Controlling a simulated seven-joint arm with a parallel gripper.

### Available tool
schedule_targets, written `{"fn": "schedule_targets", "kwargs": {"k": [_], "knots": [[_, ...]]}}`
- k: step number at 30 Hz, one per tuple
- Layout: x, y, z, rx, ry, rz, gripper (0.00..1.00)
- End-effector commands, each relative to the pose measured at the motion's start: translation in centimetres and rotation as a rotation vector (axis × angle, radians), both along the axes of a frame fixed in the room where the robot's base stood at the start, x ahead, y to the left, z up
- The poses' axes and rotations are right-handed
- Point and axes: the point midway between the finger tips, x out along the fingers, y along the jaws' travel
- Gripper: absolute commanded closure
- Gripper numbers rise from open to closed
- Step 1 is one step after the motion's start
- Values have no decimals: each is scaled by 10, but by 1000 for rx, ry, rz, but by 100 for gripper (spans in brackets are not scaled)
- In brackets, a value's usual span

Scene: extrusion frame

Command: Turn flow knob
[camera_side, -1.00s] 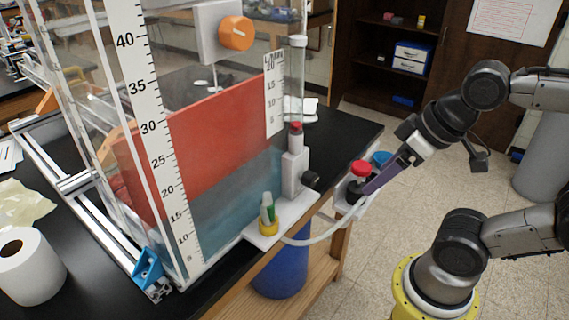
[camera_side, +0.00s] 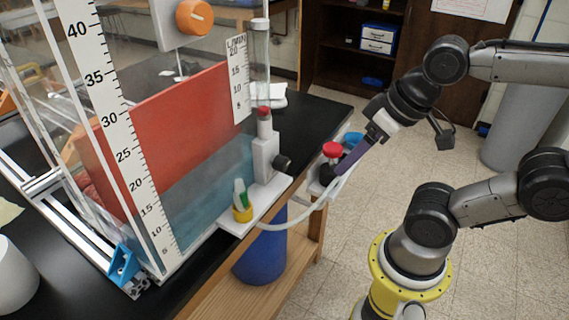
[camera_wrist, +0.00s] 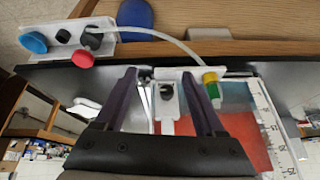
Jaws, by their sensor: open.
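A white flow meter block (camera_side: 266,158) with a red cap on top and a dark round knob (camera_side: 283,163) on its right side stands on a white shelf by the tank corner. An orange knob (camera_side: 194,17) is on a white plate high on the tank. Which one is the flow knob is not marked. My gripper (camera_side: 338,174) has purple fingers, is open and points down-left beside the red knob (camera_side: 332,149), right of the block. In the wrist view my gripper (camera_wrist: 160,74) is spread and empty, with the white block (camera_wrist: 166,97) seen beyond and between its fingers.
A white side plate (camera_side: 323,187) carries the red knob and a blue knob (camera_side: 353,139) close to my fingers. A pale hose (camera_side: 310,213) loops in front. A yellow-based green vial (camera_side: 242,206) stands on the shelf. The black bench edge runs below the tank.

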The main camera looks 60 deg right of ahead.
Motion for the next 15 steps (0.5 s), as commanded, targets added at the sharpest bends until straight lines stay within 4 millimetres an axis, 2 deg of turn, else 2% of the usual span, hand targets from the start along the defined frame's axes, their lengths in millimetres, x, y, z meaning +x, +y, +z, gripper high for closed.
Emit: {"fn": "schedule_targets", "kwargs": {"k": [4, 8, 11, 15], "knots": [[-16, 18, -2, 208, 119, -273, 29], [-23, 38, -7, 411, 366, -642, 29], [-19, 51, -8, 541, 602, -981, 29], [-2, 60, -6, 671, 923, -1423, 29]]}}
